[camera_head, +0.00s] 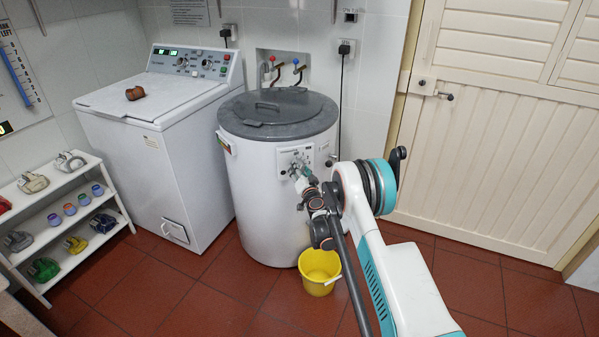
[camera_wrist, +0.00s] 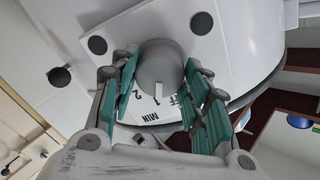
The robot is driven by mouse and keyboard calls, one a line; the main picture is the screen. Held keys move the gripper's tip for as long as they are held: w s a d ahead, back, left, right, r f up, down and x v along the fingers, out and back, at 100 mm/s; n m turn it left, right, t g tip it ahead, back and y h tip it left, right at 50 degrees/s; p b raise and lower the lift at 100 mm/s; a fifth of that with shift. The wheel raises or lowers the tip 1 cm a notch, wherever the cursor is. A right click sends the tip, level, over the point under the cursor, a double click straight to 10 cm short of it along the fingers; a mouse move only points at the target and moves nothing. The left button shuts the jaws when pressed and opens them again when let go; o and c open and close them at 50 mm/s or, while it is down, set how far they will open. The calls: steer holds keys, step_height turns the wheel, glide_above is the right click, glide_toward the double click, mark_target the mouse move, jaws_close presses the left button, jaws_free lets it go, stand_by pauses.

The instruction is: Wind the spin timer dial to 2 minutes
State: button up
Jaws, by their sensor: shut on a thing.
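The spin timer dial (camera_wrist: 160,62) is a grey round knob on a white panel in the wrist view. A white mark on it lies by the 1, with the 2 to its left and partly hidden OFF lettering to its right. My gripper (camera_wrist: 165,92) has its teal-padded fingers on both sides of the dial, shut on it. In the head view my gripper (camera_head: 303,172) is at the control panel (camera_head: 290,156) of the round white spin dryer (camera_head: 258,190); the dial itself is hard to make out there.
A white washing machine (camera_head: 165,150) stands to the left, with a brown object (camera_head: 135,93) on its lid. A yellow bucket (camera_head: 319,270) sits on the floor below the panel. A shelf (camera_head: 60,240) with several small items is at the far left. The floor at the right is clear.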

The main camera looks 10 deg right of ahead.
steer(key=m, duration=0.6)
steer(key=shift+d, duration=0.1)
steer(key=shift+m, duration=0.3)
stand_by(0.3)
